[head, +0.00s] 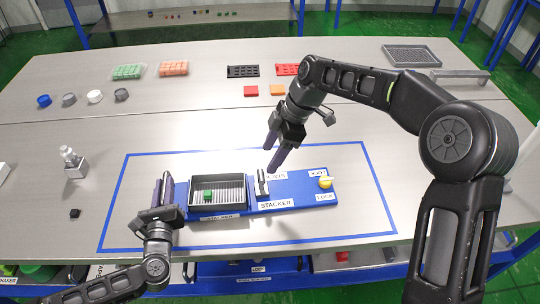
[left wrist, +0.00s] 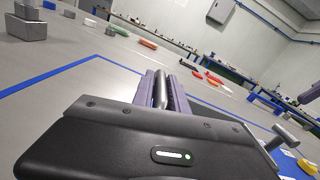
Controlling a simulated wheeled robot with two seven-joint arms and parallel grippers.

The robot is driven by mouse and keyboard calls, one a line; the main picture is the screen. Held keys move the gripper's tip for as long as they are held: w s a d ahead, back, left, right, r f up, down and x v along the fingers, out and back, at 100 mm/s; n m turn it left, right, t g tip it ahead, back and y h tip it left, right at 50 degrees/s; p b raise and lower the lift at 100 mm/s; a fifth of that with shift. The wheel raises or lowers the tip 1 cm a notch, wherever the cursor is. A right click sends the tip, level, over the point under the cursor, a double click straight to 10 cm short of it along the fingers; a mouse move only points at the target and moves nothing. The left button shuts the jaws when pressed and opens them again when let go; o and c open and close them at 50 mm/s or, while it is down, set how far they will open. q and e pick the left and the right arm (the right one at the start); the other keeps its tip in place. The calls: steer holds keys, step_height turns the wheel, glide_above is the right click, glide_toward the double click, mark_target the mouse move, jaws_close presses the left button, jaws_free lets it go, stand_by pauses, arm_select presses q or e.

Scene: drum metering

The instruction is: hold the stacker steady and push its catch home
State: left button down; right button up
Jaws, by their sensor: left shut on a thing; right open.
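The stacker is a blue base (head: 295,190) carrying a dark ribbed tray (head: 218,207) with a small green block (head: 208,195) in it. A pale upright lever (head: 262,184) stands right of the tray. A yellow knob (head: 325,183) sits at the base's right end near a LOCK label; it also shows in the left wrist view (left wrist: 307,166). My left gripper (head: 163,188) is shut at the tray's left end; its fingers close around a grey bar (left wrist: 160,90). My right gripper (head: 274,156) is open and empty, pointing down above and behind the lever.
Blue tape outlines the work area. A small bottle (head: 72,160) and a black piece (head: 75,213) stand to the left. Several caps, coloured blocks and trays lie farther back. A grey rack (head: 411,55) is at the back right. The tabletop right of the stacker is clear.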

mark_target(162, 204)
arm_select(q)
steer(key=c, duration=1.2)
jaws_free()
steer(key=shift+c, duration=0.2)
steer(key=s, duration=0.7)
steer(key=shift+s+d, duration=0.2)
steer(key=shift+s, duration=0.05)
steer(key=shift+f, duration=0.1)
